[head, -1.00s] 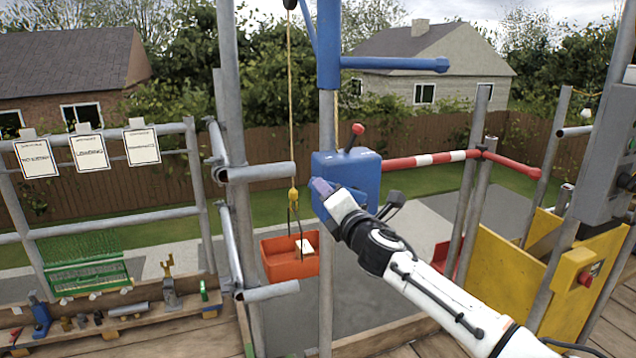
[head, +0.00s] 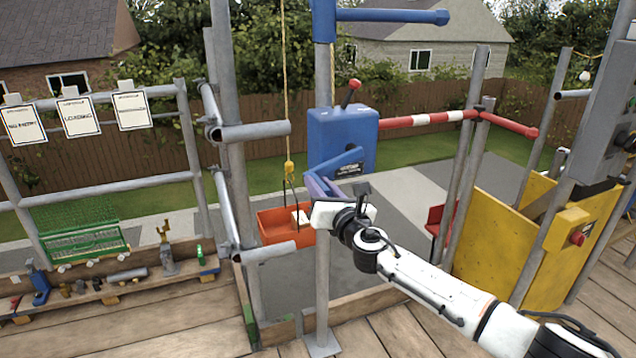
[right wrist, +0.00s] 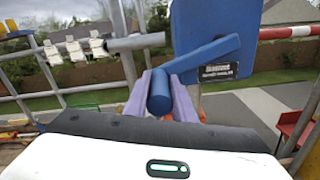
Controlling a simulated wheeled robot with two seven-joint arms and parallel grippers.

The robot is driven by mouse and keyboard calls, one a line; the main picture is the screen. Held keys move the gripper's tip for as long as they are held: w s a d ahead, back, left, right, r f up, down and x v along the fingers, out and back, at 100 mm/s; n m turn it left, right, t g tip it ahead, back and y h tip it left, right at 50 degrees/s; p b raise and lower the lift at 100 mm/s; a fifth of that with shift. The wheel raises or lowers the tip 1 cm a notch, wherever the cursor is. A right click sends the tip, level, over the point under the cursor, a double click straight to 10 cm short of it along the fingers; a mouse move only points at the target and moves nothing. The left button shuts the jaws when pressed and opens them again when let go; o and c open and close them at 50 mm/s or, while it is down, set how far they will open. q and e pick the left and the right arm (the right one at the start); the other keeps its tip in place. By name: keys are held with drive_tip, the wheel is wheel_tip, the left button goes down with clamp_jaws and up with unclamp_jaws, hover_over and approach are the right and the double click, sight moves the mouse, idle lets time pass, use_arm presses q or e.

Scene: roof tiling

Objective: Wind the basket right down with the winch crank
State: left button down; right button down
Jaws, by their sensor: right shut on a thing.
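The blue winch box (head: 342,138) is fixed to an upright pole, with a red-knobbed lever on top. Its blue crank arm (head: 337,162) slants down to the left from the box front. My right gripper (head: 312,187) is shut on the crank handle (right wrist: 159,92), its purple fingers on either side of it in the right wrist view. The orange basket (head: 272,224) hangs on the yellow rope behind the pole, to the left of the gripper, with a pale block in it. My gripper and the pole hide part of the basket. My left gripper is not in view.
A red-and-white barrier (head: 430,118) runs to the right of the winch. Yellow panels (head: 492,262) with a red button stand at right. A plank shelf (head: 110,297) with tools is at left. Wooden decking lies in front.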

drive_tip(key=shift+s+a+f+n, duration=0.2)
drive_tip(key=shift+a+f+n, duration=0.1)
drive_tip(key=shift+f, duration=0.35)
drive_tip(key=c, duration=1.7)
unclamp_jaws()
drive_tip(key=shift+o, duration=1.1)
drive_tip(key=shift+r, duration=0.1)
drive_tip(key=shift+w+d+r, duration=0.1)
drive_tip(key=shift+d, duration=0.1)
drive_tip(key=shift+s+d+r, duration=0.1)
drive_tip(key=shift+s+d, duration=0.15)
drive_tip(key=shift+s, duration=0.1)
drive_tip(key=p+v, duration=0.2)
drive_tip(key=v, duration=0.7)
drive_tip(key=shift+s, duration=0.3)
